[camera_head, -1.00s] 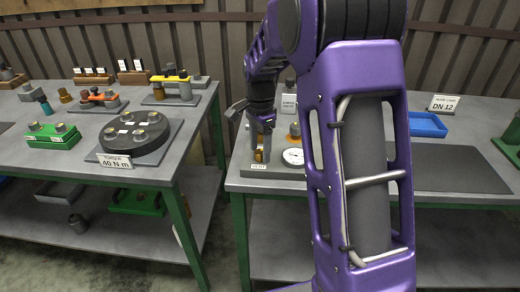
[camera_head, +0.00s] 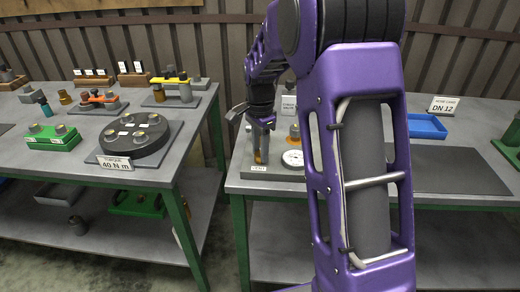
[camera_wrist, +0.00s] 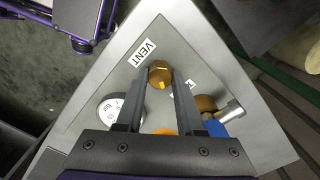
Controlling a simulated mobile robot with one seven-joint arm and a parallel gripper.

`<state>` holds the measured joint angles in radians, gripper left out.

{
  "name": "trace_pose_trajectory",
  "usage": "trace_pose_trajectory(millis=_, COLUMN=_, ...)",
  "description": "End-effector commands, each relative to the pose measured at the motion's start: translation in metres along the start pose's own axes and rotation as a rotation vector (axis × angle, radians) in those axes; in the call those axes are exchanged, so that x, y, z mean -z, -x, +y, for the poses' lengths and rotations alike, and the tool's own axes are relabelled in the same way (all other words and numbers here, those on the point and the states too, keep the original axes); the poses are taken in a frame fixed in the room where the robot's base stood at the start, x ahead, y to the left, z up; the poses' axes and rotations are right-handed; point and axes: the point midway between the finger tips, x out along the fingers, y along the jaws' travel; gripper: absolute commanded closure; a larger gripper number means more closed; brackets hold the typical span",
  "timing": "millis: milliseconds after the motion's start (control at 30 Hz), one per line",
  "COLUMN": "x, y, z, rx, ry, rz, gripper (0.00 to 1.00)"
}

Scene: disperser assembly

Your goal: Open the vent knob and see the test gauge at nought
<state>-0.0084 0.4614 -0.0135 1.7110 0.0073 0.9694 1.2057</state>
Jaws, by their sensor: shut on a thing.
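The brass vent knob (camera_wrist: 160,73) sits beside the VENT label (camera_wrist: 142,52) on a grey plate, between my fingertips in the wrist view. My gripper (camera_wrist: 158,80) is shut on this knob, pointing down at it; a yellow mark shows on the knob's top. In the head view my gripper (camera_head: 261,156) is low over the left end of the plate and hides most of the knob. The white round test gauge (camera_head: 293,158) lies just right of it. The gauge (camera_wrist: 112,110) is partly hidden by a finger in the wrist view, and its reading is too small to tell.
An orange-brown part (camera_wrist: 205,103) and a blue part (camera_wrist: 216,128) stand close to the right finger. A blue tray (camera_head: 427,125) and dark mat (camera_head: 450,170) lie on the same bench. A second bench with a round flange (camera_head: 135,138) stands left, across a gap.

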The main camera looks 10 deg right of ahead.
Motion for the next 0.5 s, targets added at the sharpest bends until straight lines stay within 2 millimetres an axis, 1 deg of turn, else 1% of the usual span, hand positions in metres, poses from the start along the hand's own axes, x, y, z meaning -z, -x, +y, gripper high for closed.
trace_pose_trajectory(millis=267, x=0.0000, y=0.0019, z=0.0002, rx=-0.002, ry=0.129, rz=-0.001, gripper=1.00)
trace_pose_trajectory(millis=500, x=0.0004, y=0.0028, z=-0.0002, rx=0.000, ry=0.337, rz=0.000, gripper=1.00)
